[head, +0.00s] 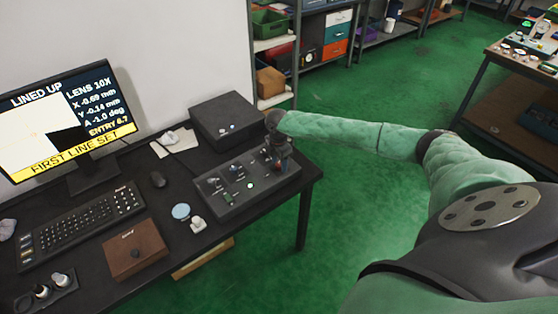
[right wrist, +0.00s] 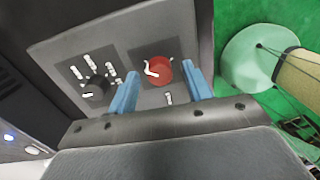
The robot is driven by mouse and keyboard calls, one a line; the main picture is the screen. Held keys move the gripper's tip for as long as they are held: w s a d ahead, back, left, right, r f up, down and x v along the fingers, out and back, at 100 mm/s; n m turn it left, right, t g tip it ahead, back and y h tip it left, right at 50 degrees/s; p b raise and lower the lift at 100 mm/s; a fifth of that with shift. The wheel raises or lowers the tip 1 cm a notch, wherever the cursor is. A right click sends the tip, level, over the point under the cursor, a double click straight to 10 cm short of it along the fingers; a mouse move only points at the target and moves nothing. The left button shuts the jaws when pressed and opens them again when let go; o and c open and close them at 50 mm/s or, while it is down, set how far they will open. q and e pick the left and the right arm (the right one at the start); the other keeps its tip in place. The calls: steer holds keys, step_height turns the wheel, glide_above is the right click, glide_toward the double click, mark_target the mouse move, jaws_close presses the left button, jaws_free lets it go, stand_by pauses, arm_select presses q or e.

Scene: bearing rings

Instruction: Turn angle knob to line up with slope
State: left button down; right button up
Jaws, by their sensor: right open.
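The monitor (head: 57,122) reads "LINED UP", "A -1.0 deg" and "FIRST LINE SET", beside a dark slope shape on white. The grey control box (head: 245,187) sits at the desk's right end. My right gripper (head: 276,152) is over the box's far right corner and hides what is below it. In the right wrist view, a red knob (right wrist: 158,70) with a white mark is between the open blue fingers (right wrist: 160,84). A gap shows on both sides, so the fingers look apart from it. I cannot read which knob is the angle knob. My left gripper is out of view.
A black knob (right wrist: 97,88) with white marks around it is left of the red one. A black box (head: 228,119) stands behind the control box. Open green floor is right.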

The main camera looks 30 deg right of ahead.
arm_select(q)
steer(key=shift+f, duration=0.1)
arm_select(e)
steer(key=shift+w+f, duration=0.1)
steer(key=shift+f, duration=0.1)
steer(key=c, duration=1)
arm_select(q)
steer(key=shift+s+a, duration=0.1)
arm_select(e)
steer(key=shift+r+m+p, duration=0.1)
steer(key=shift+m+p, duration=0.3)
steer(key=shift+r+m+p, duration=0.1)
steer(key=shift+m+p, duration=0.65)
steer(key=shift+m, duration=0.25)
steer(key=m+p, duration=0.3)
steer(key=m, duration=0.2)
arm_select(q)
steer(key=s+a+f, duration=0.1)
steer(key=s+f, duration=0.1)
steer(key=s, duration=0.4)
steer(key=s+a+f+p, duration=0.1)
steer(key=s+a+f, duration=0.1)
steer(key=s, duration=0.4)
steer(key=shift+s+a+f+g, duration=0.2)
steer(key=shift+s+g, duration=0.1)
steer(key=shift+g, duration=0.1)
arm_select(e)
steer(key=shift+m, duration=0.9)
